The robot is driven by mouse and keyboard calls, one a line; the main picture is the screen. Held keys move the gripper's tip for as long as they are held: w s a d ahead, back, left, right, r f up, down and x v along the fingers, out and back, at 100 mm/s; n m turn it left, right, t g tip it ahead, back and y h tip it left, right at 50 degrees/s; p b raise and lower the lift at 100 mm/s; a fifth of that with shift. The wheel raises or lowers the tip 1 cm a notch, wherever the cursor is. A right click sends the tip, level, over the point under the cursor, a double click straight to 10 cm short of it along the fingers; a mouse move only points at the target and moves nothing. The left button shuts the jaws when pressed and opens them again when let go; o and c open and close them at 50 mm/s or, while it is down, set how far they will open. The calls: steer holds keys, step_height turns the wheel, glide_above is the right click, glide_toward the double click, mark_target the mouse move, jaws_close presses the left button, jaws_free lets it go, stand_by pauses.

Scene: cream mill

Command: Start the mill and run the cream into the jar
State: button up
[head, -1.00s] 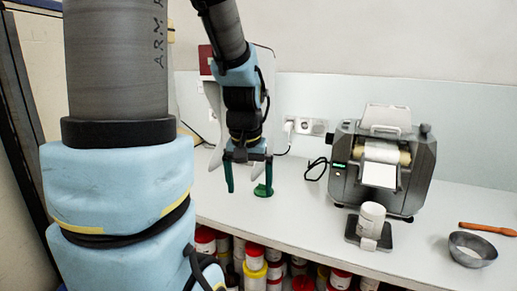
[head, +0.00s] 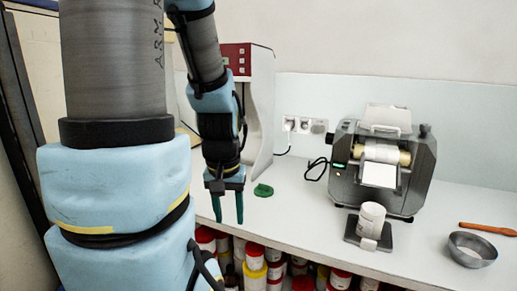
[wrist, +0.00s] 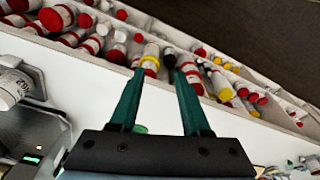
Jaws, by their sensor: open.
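The mill (head: 382,165) stands on the counter at the right in the head view, with pale rollers, a white sloping apron (head: 379,174) and a small lit green display (head: 338,166). A white jar (head: 371,220) stands upright on a dark stand below the apron; its inside cannot be made out. The jar also shows at the left edge of the wrist view (wrist: 12,88). My gripper (head: 229,220) is open and empty over the counter's front edge, well left of the mill and jar. Its green fingers (wrist: 152,90) point at the shelf below in the wrist view.
A small green object (head: 263,190) lies on the counter just right of my gripper. A metal bowl (head: 471,250) and an orange-handled tool (head: 487,229) lie at the right. Wall sockets and cables are behind. Several lidded containers (head: 255,257) stand under the counter. The counter between gripper and mill is mostly clear.

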jaws_close()
stand_by(1.0)
